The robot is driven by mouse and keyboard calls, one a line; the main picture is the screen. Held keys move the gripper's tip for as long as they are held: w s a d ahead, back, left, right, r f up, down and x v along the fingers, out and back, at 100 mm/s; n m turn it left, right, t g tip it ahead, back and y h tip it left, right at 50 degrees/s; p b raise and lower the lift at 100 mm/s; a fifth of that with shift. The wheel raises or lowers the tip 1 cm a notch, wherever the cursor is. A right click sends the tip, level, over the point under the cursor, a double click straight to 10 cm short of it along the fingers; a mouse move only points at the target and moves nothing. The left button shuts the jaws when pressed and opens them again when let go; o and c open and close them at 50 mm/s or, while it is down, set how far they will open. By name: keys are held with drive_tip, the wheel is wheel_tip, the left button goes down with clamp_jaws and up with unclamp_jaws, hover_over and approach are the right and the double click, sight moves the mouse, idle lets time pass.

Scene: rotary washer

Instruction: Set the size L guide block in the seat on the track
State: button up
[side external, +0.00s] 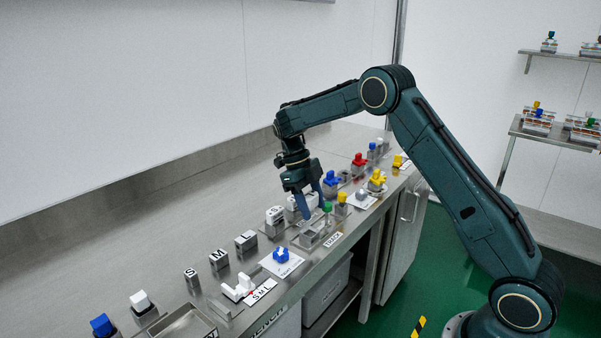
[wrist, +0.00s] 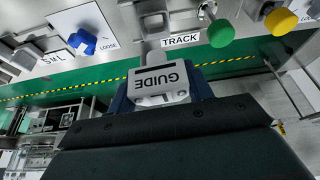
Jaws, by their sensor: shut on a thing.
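My gripper (side external: 309,200) is shut on a grey-white block marked GUIDE (wrist: 163,80), seen between its dark blue fingers in the wrist view. The block's size letter does not show. In the side view the fingers point down beside the track seat (side external: 309,238), behind the TRACK label (side external: 333,239); the held block is hard to make out there. The TRACK label also shows in the wrist view (wrist: 181,40), just beyond the block. I cannot tell whether the block touches the track. An upright block marked L (side external: 246,242) stands left of the track.
Blocks marked M (side external: 219,260) and S (side external: 192,280) stand further left. A green knob (side external: 327,207) and yellow knob (side external: 342,198) stand close to the fingers.

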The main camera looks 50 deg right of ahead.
drive_tip(key=shift+r+m, duration=0.1)
drive_tip(key=shift+m, duration=0.2)
drive_tip(key=shift+f, duration=0.25)
drive_tip(key=shift+f, duration=3.55)
drive_tip(key=o, duration=1.1)
drive_tip(key=shift+v, duration=3.65)
drive_tip(key=shift+d, duration=0.1)
